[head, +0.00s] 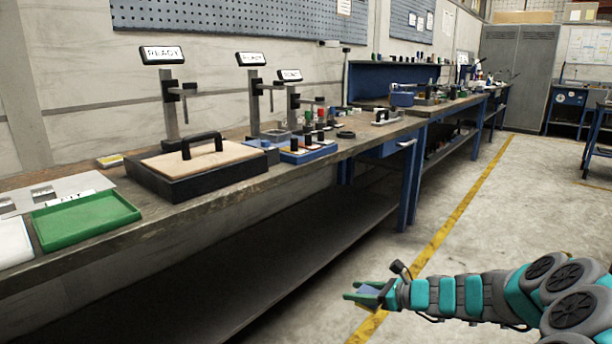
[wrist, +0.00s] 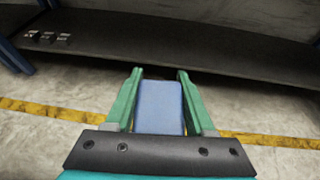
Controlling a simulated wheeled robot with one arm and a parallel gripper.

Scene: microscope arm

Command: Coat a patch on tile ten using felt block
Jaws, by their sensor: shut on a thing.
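My gripper (head: 362,291) is out over the floor aisle, to the right of the bench and below its top. In the wrist view, its two green fingers (wrist: 160,75) are shut on a blue block (wrist: 160,108), which I take to be the felt block. The block's blue side faces the wrist camera; its far end is hidden. In the head view, the block shows as a small blue patch (head: 369,291) between the fingers. No tile numbered ten can be made out in either view.
The long workbench (head: 230,205) runs along the wall with a lower shelf (wrist: 200,50). It carries a green tray (head: 85,220), a black base with a tan board and handle (head: 190,160), a blue tray (head: 308,153) and stands with READY signs. The floor aisle is clear.

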